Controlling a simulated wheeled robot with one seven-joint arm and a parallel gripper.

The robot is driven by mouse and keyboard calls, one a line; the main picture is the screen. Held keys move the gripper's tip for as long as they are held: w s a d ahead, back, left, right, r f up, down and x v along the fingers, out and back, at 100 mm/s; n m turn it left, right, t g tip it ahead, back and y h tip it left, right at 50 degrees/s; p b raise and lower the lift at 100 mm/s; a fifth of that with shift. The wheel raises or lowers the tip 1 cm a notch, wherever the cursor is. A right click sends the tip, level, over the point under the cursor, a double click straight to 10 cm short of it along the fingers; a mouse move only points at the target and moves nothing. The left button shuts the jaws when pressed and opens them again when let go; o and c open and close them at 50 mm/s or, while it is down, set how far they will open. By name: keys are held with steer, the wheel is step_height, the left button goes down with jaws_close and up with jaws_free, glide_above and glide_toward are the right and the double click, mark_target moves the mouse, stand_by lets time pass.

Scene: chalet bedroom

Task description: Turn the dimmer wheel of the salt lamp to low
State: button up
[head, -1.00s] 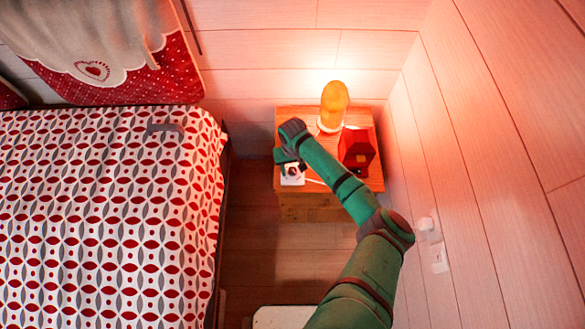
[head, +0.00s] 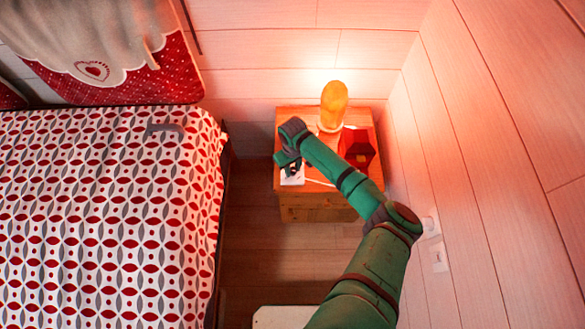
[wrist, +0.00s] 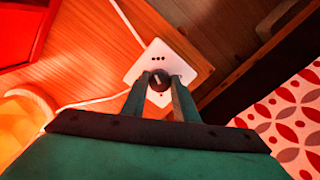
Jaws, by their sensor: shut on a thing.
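The salt lamp (head: 334,104) glows orange at the back of the wooden nightstand. Its dimmer is a white box (head: 292,178) near the nightstand's front left edge, partly hidden by my gripper in the head view. In the wrist view the white dimmer box (wrist: 172,62) shows a dark round wheel (wrist: 159,79) with a light pointer mark, and a group of small dots beyond it. My gripper (wrist: 159,84) is shut on the dimmer wheel, one finger on each side of it.
A red box-like object (head: 356,148) stands right of the lamp on the nightstand (head: 315,205). A white cord (wrist: 95,102) runs from the dimmer. The bed (head: 110,220) lies to the left, and a wooden wall (head: 480,150) is close on the right.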

steer(key=n, duration=0.3)
steer(key=shift+w+r+n, duration=0.1)
steer(key=shift+n, duration=0.3)
steer(key=n, duration=0.4)
steer(key=shift+n, duration=0.3)
steer(key=n, duration=0.3)
steer(key=shift+n, duration=0.3)
steer(key=n, duration=0.4)
steer(key=shift+w+n, duration=0.1)
steer(key=shift+n, duration=0.2)
steer(key=n, duration=1.1)
steer(key=shift+a+n, duration=0.1)
steer(key=shift+n, duration=2)
